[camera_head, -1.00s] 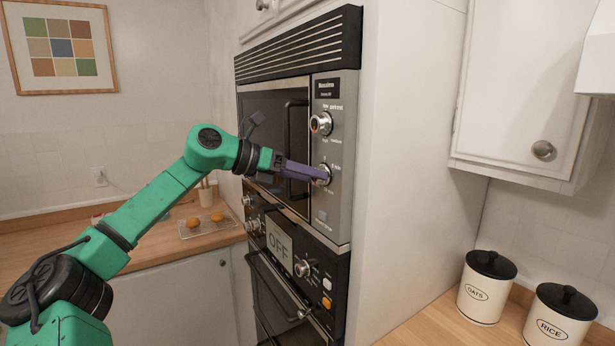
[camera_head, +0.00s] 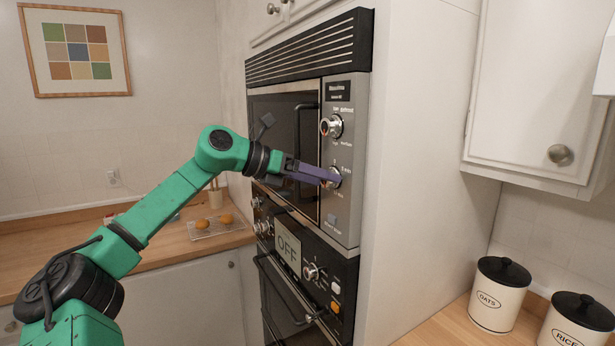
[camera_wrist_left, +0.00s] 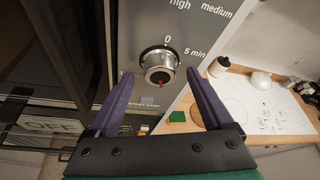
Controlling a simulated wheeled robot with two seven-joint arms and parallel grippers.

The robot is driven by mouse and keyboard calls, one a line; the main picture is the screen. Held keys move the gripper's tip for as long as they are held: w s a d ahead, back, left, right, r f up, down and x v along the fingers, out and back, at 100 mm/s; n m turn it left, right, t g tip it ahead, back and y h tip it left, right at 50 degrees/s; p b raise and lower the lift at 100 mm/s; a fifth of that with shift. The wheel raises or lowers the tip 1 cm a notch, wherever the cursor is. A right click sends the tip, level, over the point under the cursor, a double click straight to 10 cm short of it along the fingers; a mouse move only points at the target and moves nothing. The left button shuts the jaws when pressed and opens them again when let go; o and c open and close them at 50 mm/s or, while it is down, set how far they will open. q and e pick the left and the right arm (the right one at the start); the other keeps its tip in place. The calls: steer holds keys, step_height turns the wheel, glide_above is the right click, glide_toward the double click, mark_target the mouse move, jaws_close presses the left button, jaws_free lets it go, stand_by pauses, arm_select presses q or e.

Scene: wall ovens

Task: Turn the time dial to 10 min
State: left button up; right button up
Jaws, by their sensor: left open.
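The time dial (camera_head: 336,174) is the lower silver knob on the microwave's control panel (camera_head: 343,215). The left wrist view shows the dial (camera_wrist_left: 158,62) face-on, with "0" above it and "5 min" at its upper right. A small red mark shows near the lower edge of the knob's face; the labels below it are hard to read. My left gripper (camera_head: 330,181), with purple fingers, is at the dial. In the wrist view its fingers (camera_wrist_left: 160,88) are spread, one on each side of the knob with gaps between. My right gripper is not in view.
The upper power dial (camera_head: 331,126) sits above on the same panel. A dark door handle (camera_head: 305,150) stands out just left of the panel. The lower oven (camera_head: 310,270) with an "OFF" display is below. Canisters (camera_head: 498,295) stand on the right counter.

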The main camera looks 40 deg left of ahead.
arm_select(q)
steer(key=b+v, duration=0.5)
steer(key=v, duration=0.9)
steer(key=shift+r, duration=0.1)
